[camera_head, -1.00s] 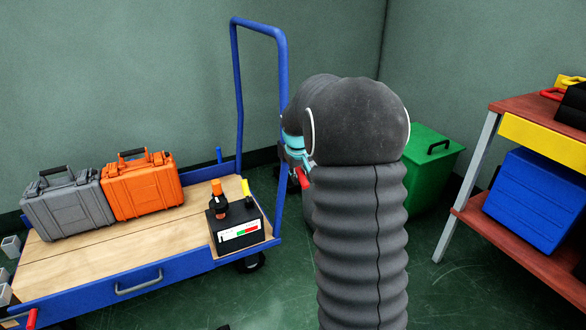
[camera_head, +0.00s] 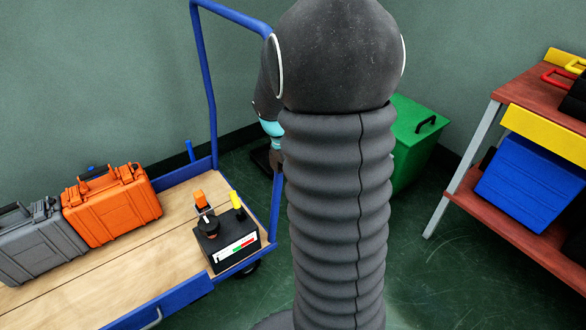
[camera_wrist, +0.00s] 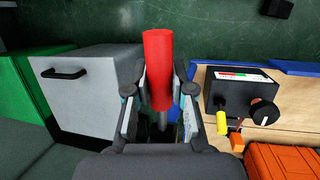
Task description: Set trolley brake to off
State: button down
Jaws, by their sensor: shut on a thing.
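My gripper (camera_wrist: 160,82) is shut on an upright red handle (camera_wrist: 159,60) with a grey rod below it, in the wrist view. In the head view my arm hides the fingertips and the red handle. The blue trolley (camera_head: 160,304) with a wooden deck stands left of my arm, its tall push bar (camera_head: 206,85) at the right end. A black control box (camera_head: 225,255) sits on the deck corner, with a black knob, an orange lever, a yellow lever and a red-green label. It also shows in the wrist view (camera_wrist: 222,99), right of my gripper.
An orange case (camera_head: 110,210) and a grey case (camera_head: 32,243) stand on the deck. A green bin (camera_head: 415,155) stands behind my arm. A grey bin (camera_wrist: 85,92) is left of my gripper. A shelf with a blue box (camera_head: 530,183) is at the right. Green floor lies between.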

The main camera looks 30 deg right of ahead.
jog(key=shift+a, duration=0.1)
dwell(0.3)
jog(key=c, duration=1)
grip_release()
jog(key=shift+o, duration=0.2)
jog(key=v, duration=1.2)
